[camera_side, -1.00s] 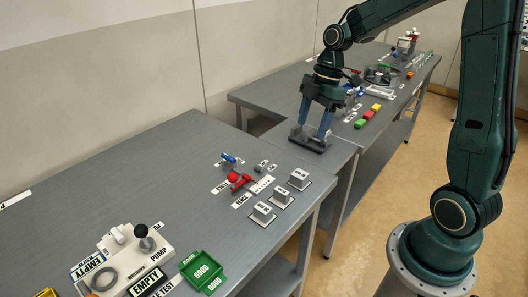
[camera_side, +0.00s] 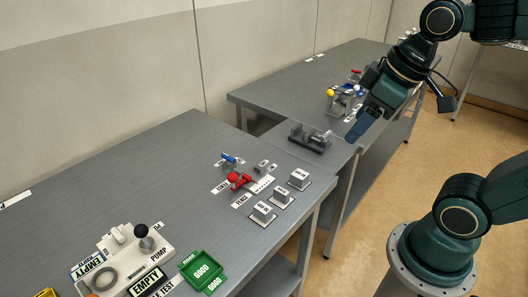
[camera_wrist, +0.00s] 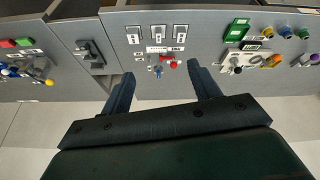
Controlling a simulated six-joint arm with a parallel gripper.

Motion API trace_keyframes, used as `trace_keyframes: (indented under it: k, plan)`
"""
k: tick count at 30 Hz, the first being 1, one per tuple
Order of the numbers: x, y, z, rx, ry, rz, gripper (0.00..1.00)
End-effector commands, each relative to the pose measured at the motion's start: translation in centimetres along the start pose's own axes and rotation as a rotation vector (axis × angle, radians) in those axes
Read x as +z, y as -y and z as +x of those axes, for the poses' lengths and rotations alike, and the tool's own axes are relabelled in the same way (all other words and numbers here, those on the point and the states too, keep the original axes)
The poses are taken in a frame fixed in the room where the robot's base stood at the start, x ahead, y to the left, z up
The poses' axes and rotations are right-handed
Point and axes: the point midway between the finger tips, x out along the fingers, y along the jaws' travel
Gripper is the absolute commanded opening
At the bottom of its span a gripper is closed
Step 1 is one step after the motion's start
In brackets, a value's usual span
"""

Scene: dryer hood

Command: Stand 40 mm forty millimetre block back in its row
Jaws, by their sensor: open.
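Three grey blocks with white labelled tops stand in a slanting row near the near table's right edge in the side view: a front one (camera_side: 263,212), a middle one (camera_side: 281,196) and a back one (camera_side: 300,178). Their sizes are too small to read, so I cannot tell which is the 40 mm block. In the wrist view, three pale labelled squares (camera_wrist: 157,34) show in a row at the top. My gripper (camera_side: 357,131) is in the air right of the dark vise-like fixture (camera_side: 308,140). Its fingers (camera_wrist: 161,71) are spread with nothing between them.
A red clamp (camera_side: 238,180), a blue-handled part (camera_side: 229,158) and small grey pieces (camera_side: 262,166) lie behind the blocks. The pump unit (camera_side: 125,258) and a green tray (camera_side: 203,271) stand at the front. The near tabletop's left middle is clear.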

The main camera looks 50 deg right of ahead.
Motion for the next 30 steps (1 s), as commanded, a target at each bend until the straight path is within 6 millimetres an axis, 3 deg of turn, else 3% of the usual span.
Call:
trace_keyframes:
  k: [9,30]
  plan:
    - [2.5,0.9,-1.2,0.019,-0.075,0.193,0.61]
    - [2.7,0.9,-1.2,0.020,-0.078,0.208,0.61]
